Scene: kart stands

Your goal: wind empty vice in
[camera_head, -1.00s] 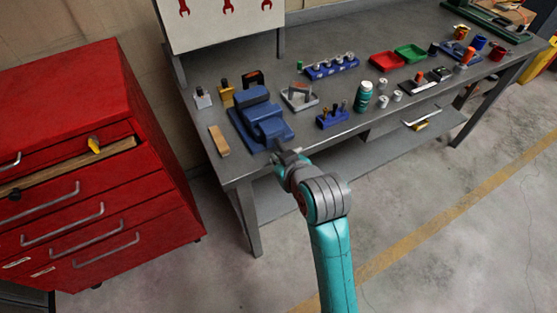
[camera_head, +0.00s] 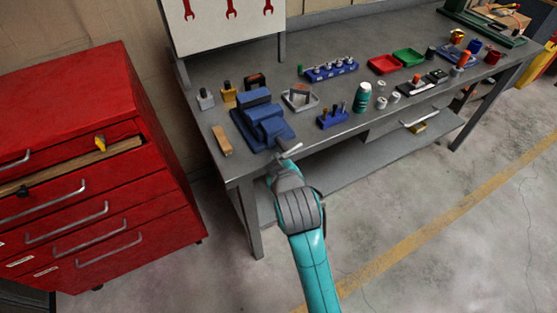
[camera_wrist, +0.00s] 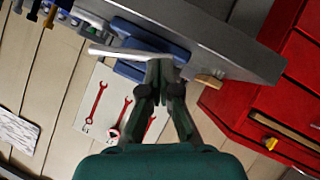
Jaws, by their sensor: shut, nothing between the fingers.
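The blue vice (camera_head: 262,120) stands near the front left edge of the grey workbench (camera_head: 345,135). It also shows in the wrist view (camera_wrist: 140,72), partly behind my gripper. Its pale handle bar (camera_head: 291,151) sticks out past the bench's front edge and crosses the wrist view (camera_wrist: 112,53). I see nothing held between the jaws, though the gap is small in the head view. My gripper (camera_wrist: 160,68) is shut with its fingertips right by the handle bar. I cannot tell whether they touch it. In the head view my gripper (camera_head: 283,162) is in front of the vice.
A wooden block (camera_head: 222,140) lies left of the vice. A blue holder (camera_head: 333,118) and a green bottle (camera_head: 363,97) stand to its right. A red drawer cabinet (camera_head: 80,150) stands left of the bench. Open floor (camera_head: 400,255) lies in front.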

